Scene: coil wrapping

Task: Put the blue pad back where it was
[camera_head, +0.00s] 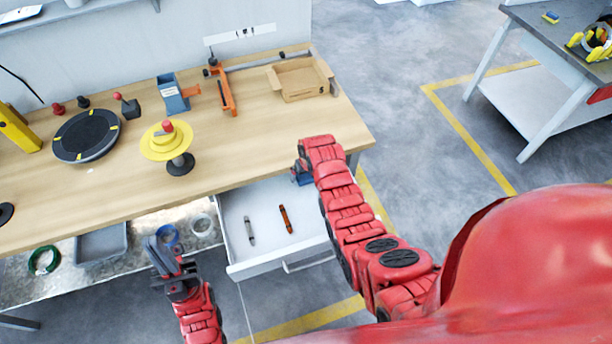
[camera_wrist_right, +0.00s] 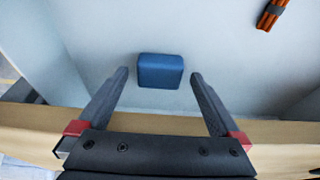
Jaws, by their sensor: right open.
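The blue pad (camera_wrist_right: 160,71) lies on the pale drawer floor in the right wrist view, between and just beyond my fingertips. In the head view a small blue part of it (camera_head: 305,181) shows beside my right gripper (camera_head: 301,172), which hides the rest. My right gripper in the wrist view (camera_wrist_right: 158,77) is open and empty, with a finger to each side of the pad, apart from it. The white drawer (camera_head: 262,261) is pulled out under the table. My left gripper (camera_head: 166,256) is left of the drawer, and its jaw opening is unclear.
The wooden table (camera_head: 240,150) carries a yellow spool stand (camera_head: 165,146), a black round plate (camera_head: 86,135) and an open cardboard box (camera_head: 300,82). A grey marker (camera_head: 249,231) and an orange tool (camera_head: 286,219) lie in the drawer. The table edge is close to my right gripper.

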